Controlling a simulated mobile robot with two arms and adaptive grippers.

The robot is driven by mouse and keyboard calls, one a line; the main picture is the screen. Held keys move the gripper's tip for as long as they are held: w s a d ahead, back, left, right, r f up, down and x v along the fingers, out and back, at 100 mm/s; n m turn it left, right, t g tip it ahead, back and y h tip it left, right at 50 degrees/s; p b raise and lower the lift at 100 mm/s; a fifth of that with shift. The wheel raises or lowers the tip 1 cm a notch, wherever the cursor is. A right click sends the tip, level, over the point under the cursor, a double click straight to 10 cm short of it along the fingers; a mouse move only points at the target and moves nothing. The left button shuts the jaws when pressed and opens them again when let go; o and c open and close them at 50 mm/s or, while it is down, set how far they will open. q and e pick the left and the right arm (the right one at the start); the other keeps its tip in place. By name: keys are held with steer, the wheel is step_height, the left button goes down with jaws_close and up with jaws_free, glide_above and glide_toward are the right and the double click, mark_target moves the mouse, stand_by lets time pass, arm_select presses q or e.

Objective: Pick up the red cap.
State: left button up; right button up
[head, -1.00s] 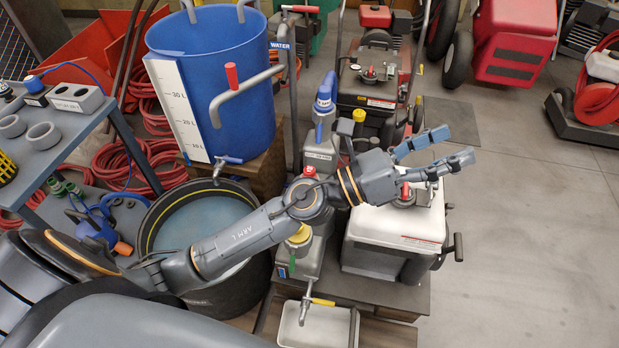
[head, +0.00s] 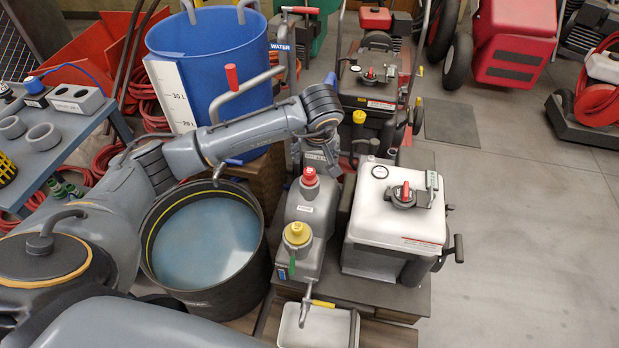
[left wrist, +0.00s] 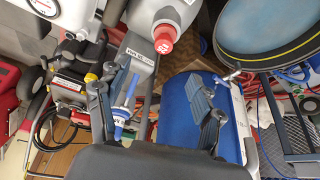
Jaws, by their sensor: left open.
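In the head view the left hand is mostly hidden behind my bent wrist, just behind the red cap. My right gripper is not in view.
The white machine (head: 395,220) stands to the right, a dark round tub (head: 205,285) to the left. A blue water barrel (head: 205,50) stands behind.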

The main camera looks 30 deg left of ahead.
mark_target(310, 172)
arm_select(q)
steer(key=x, duration=0.6)
steer(key=shift+f+b, duration=0.25)
steer(key=shift+b, duration=0.1)
steer(key=x, duration=0.5)
steer(key=shift+s+a+f+b, duration=0.2)
steer(key=shift+a+b, duration=0.05)
steer(key=shift+b, duration=0.15)
steer(key=shift+w+f, duration=0.1)
steer(key=shift+f, duration=0.1)
steer(key=c, duration=1.3)
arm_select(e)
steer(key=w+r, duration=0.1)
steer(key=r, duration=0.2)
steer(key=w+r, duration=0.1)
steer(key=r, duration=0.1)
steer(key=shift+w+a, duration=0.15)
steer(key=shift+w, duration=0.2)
